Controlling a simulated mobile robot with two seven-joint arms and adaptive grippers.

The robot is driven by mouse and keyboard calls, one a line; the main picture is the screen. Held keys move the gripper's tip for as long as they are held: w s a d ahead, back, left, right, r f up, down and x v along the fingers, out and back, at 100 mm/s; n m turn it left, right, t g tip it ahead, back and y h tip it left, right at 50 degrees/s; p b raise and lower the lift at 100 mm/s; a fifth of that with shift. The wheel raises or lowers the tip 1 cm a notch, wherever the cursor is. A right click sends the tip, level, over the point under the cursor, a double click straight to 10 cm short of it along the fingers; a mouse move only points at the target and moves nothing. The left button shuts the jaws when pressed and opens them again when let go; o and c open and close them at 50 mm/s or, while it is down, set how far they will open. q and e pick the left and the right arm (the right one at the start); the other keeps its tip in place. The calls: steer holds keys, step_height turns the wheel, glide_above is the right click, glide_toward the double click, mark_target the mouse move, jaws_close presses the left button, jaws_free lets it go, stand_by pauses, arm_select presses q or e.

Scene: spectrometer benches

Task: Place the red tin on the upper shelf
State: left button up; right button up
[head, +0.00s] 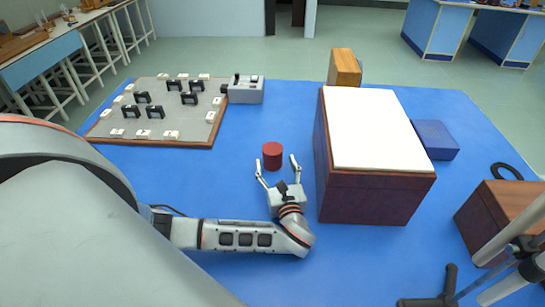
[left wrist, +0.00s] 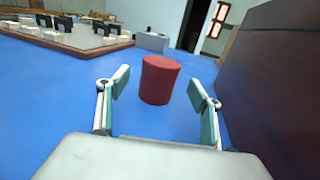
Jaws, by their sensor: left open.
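The red tin (head: 272,156) stands upright on the blue table, left of the big dark wooden box with a white top. My left gripper (head: 277,171) is open just in front of the tin, its fingers pointing at it. In the left wrist view the tin (left wrist: 159,80) shows ahead, between and beyond the two open fingertips (left wrist: 158,90). Nothing is between the fingers. I cannot make out an upper shelf for certain. My right gripper does not show clearly.
The dark box (head: 365,190) with its white top (head: 370,130) stands close on the right of the gripper. A board with black optical parts (head: 150,140) and a grey device (head: 245,90) lie behind left. A blue box (head: 435,139) and a brown box (head: 500,213) are at right. Bare table surrounds the tin.

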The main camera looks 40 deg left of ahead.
mark_target(273, 152)
arm_select(q)
steer(key=x, duration=0.5)
steer(key=shift+w+a, duration=0.2)
steer(key=shift+c, duration=0.5)
steer(key=c, duration=1.2)
steer(key=shift+c, duration=0.6)
steer(key=shift+r, duration=0.2)
